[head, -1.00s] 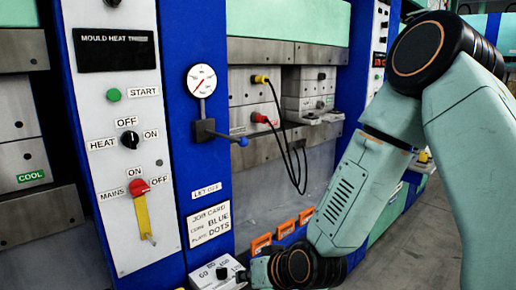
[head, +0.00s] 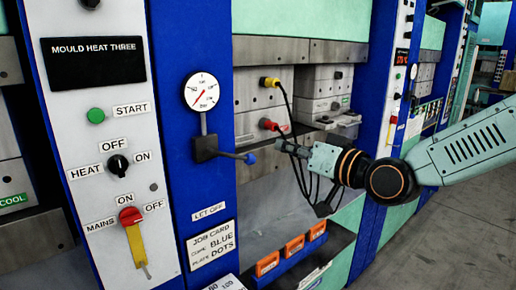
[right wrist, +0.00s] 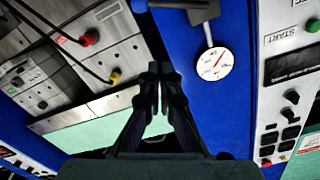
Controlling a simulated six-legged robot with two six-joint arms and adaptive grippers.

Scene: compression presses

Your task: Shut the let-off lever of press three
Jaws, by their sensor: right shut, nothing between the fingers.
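The let-off lever (head: 228,154) of press three sticks out to the right from a dark valve block (head: 205,148) below a round white gauge (head: 201,91). It lies about level and ends in a blue ball. A "LET OFF" label (head: 209,211) is lower on the blue post. My right gripper (head: 281,146) is shut and empty, its fingertips just right of the blue ball and apparently apart from it. In the right wrist view the shut fingertips (right wrist: 153,72) point towards the post, with the lever's blue ball (right wrist: 139,6) at the top edge. My left gripper is not in view.
A red plug (head: 268,124) and a yellow plug (head: 270,83) with hanging black cables are behind my right gripper. A white control panel (head: 100,130) with a red mains switch (head: 130,216) stands left. Orange-fronted items (head: 293,246) sit in a low tray. Clear floor lies right.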

